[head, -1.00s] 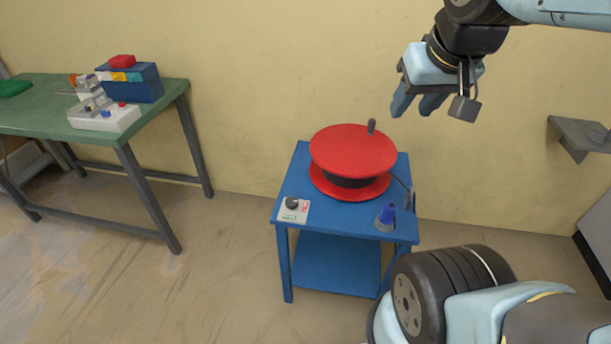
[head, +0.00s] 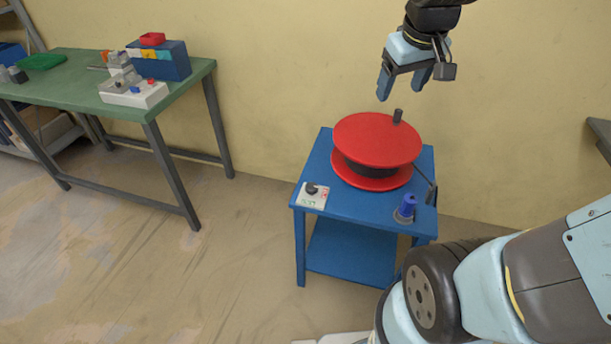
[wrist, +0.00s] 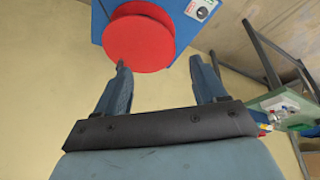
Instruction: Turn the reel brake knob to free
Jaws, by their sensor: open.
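The brake knob (head: 311,188) is a small black knob on a white plate with green and red markings, at the front left corner of the blue stand (head: 350,207). The red reel (head: 377,138) sits on the same stand, with a dark upright handle on its rim. My gripper (head: 398,92) is open and empty, up in the air above and behind the reel, well apart from the knob. In the wrist view the open fingers (wrist: 160,75) point toward the reel (wrist: 139,40), and the knob (wrist: 203,13) shows at the top right.
A green table (head: 85,92) with boxes is at the left. My arm's large links fill the lower right. The floor in front of the stand's left side is clear.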

